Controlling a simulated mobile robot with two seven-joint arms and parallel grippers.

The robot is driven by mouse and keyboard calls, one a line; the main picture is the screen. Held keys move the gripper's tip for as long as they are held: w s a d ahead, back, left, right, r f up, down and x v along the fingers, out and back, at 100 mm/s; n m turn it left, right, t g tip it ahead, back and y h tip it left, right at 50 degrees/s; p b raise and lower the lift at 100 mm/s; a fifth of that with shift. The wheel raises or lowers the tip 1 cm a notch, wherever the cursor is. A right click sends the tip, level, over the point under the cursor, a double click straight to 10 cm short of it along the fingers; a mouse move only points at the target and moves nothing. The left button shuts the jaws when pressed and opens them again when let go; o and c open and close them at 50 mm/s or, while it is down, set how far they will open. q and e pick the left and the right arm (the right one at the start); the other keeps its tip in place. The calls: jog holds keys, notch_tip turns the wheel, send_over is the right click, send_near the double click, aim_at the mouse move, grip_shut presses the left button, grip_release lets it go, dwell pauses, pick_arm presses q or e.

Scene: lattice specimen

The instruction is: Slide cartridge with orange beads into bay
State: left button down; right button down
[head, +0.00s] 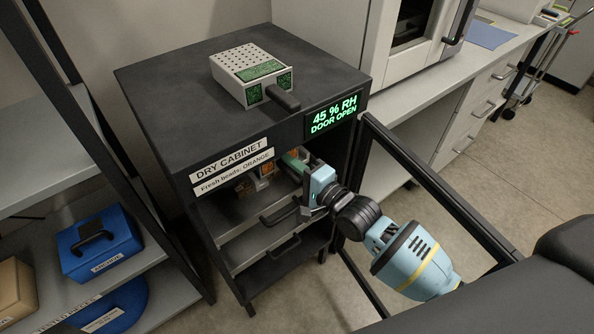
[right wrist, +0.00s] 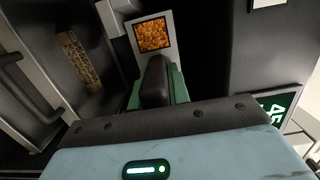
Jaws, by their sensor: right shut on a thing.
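The dry cabinet (head: 150,85) stands open, and its display reads "45 % RH, DOOR OPEN". My right gripper (head: 308,190) reaches into the upper part of its opening. My left gripper is out of view.
A pale cartridge (head: 240,68) with green windows and a dark handle lies on the cabinet top. The cabinet's framed door (head: 440,190) stands open at the right, close to my right arm. Handled drawers or trays (head: 283,246) are below. A shelf with a blue box (head: 95,245) is left.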

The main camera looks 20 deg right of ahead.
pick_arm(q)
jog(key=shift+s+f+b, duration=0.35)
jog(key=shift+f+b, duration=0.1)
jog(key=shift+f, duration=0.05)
pick_arm(e)
jog(key=shift+d+x, duration=0.2)
jog(key=shift+x, duration=1.35)
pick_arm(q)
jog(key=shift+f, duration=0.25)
pick_arm(e)
jog(key=shift+w+a, duration=0.2)
jog(key=shift+w, duration=0.45)
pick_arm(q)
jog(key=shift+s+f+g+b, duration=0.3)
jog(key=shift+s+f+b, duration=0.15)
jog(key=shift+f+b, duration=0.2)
pick_arm(e)
jog(key=shift+x, duration=1.3)
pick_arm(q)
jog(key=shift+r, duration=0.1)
pick_arm(e)
jog(key=shift+d, duration=0.15)
jog(key=c, duration=0.8)
grip_release()
jog(key=shift+f, duration=0.1)
jog(key=shift+o, duration=0.2)
jog(key=shift+s+d, duration=0.1)
